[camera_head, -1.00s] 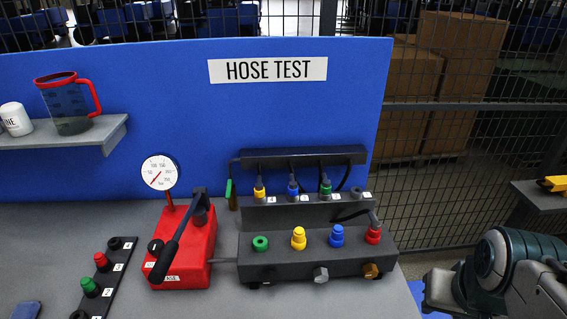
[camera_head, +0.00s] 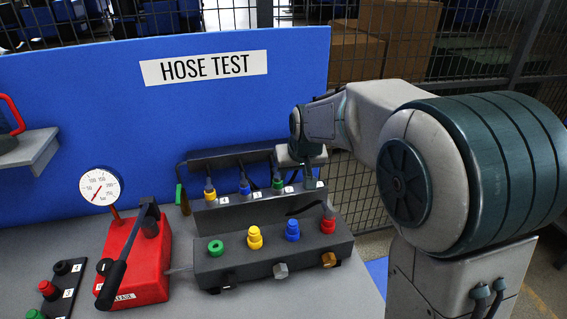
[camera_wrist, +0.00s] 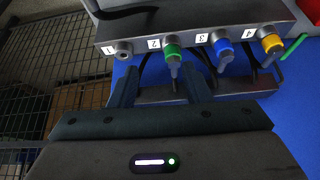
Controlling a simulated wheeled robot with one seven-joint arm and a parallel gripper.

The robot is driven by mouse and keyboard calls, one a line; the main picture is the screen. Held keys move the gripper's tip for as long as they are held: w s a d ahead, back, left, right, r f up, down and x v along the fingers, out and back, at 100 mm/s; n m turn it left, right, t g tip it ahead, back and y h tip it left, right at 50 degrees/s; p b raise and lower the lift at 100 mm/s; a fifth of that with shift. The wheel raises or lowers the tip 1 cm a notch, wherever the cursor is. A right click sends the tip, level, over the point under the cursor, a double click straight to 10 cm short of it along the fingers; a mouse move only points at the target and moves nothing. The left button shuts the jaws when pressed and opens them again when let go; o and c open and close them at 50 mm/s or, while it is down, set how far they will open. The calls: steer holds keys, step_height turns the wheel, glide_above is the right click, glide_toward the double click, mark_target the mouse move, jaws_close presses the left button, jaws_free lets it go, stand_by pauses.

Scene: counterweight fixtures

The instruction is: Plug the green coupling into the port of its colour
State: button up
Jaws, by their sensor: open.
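The green coupling (camera_head: 278,183) stands in the upper rack (camera_head: 206,216) between the blue coupling and the rack's right end. In the wrist view the green coupling (camera_wrist: 172,52) is beside label 2, with its grey stem pointing toward the gap between my fingers. My gripper (camera_wrist: 162,76) is open, its fingers on either side of that line; I cannot tell whether they touch it. In the head view my gripper (camera_head: 297,168) is at the rack's right part, partly hiding it. The green port (camera_head: 216,247) is an open ring at the left of the lower block (camera_head: 240,269).
The yellow coupling (camera_head: 209,192) and blue coupling (camera_head: 244,187) stand in the same rack. Yellow (camera_head: 255,238), blue (camera_head: 292,230) and red (camera_head: 328,225) fittings top the lower block. A red pump (camera_head: 135,262) with a black lever stands left. The blue panel (camera_head: 100,130) rises behind.

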mark_target(279, 182)
steer(key=shift+w+a+f+b, duration=0.8)
steer(key=shift+w+f, duration=0.5)
steer(key=shift+f, duration=0.4)
steer(key=shift+w+a+f+b, duration=0.75)
steer(key=shift+w+f, duration=0.6)
steer(key=shift+f, duration=0.35)
steer(key=shift+w+a+f+b, duration=0.8)
steer(key=shift+w+f, duration=0.5)
steer(key=shift+f, duration=0.4)
steer(key=shift+d, duration=0.1)
jaws_close()
